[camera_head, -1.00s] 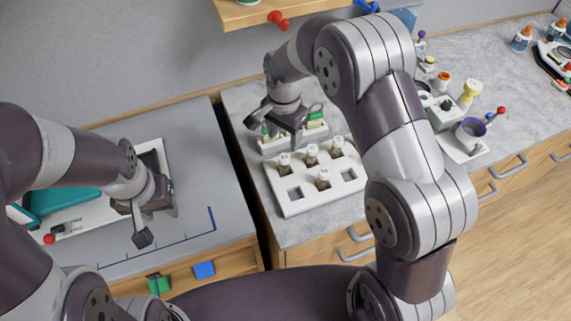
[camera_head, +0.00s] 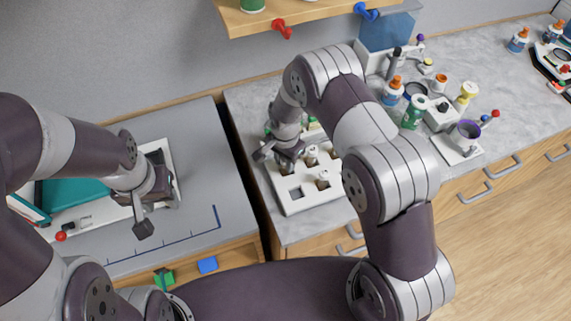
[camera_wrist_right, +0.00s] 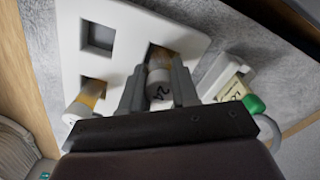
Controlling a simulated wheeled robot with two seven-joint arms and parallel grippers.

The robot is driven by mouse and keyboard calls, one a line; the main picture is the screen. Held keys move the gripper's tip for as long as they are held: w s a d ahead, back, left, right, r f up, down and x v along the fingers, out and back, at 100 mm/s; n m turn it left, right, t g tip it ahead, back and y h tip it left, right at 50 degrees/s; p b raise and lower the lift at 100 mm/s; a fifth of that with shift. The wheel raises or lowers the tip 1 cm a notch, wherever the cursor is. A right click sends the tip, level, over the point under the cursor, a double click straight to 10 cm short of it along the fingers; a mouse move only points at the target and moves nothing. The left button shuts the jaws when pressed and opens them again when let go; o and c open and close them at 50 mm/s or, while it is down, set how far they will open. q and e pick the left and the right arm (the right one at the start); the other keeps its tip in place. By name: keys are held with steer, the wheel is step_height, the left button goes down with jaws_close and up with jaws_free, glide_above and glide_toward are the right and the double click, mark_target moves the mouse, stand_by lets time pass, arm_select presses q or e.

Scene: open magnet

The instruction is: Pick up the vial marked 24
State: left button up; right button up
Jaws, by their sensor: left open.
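The vial marked 24 (camera_wrist_right: 160,86) has a pale cap with the number on it and an amber body. It sits in a hole of the white rack (camera_wrist_right: 126,30), which also shows in the head view (camera_head: 296,208). My right gripper (camera_wrist_right: 158,92) has a finger on each side of this cap; whether they press on it I cannot tell. In the head view my right gripper (camera_head: 276,158) is low over the rack's left part and hides the vial there. My left gripper (camera_head: 158,213) is open and empty above the grey left counter.
Another capped vial (camera_wrist_right: 84,104) stands in the neighbouring hole, and a square hole (camera_wrist_right: 98,36) is empty. A green-capped item (camera_wrist_right: 240,96) lies beside the rack. A shelf (camera_head: 300,12) hangs above.

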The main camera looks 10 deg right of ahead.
jaws_close()
steer(key=shift+d, duration=0.1)
